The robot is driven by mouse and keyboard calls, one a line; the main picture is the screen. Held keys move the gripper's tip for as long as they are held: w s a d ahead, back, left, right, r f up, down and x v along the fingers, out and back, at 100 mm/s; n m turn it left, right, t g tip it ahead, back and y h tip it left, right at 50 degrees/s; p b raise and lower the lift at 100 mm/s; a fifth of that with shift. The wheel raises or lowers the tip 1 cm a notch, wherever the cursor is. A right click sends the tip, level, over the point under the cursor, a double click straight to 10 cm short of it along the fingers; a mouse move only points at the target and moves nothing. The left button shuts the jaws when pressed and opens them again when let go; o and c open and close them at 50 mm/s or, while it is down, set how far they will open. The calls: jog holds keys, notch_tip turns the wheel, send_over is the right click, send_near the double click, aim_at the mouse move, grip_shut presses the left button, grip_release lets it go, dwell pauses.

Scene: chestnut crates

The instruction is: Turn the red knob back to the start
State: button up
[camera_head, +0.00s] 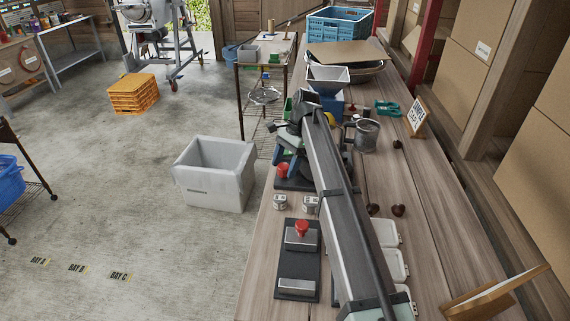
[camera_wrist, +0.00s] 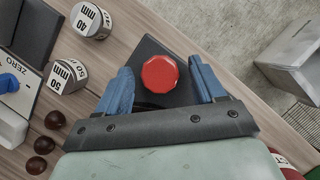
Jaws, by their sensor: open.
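A red knob (camera_wrist: 160,74) with a faceted rim sits on a dark base (camera_wrist: 152,48) in the wrist view. My gripper (camera_wrist: 160,68) is open, with one blue finger on each side of the knob and a small visible gap at both sides. In the head view this red knob (camera_head: 283,170) shows beside my gripper (camera_head: 285,160), partly crowded by the arm. A second red knob (camera_head: 302,229) stands on a metal block on a black plate nearer the front. No turn mark is readable on either.
Small labelled cylinders (camera_wrist: 90,20) and several brown chestnuts (camera_wrist: 55,120) lie to the left in the wrist view, near a ZERO label (camera_wrist: 22,80). A grey crate (camera_head: 213,175) stands on the floor left of the bench. White lidded boxes (camera_head: 391,264) sit right of my arm.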

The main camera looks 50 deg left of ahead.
jog(key=v, duration=0.7)
jog(key=shift+r, duration=0.2)
jog(key=shift+w, duration=0.1)
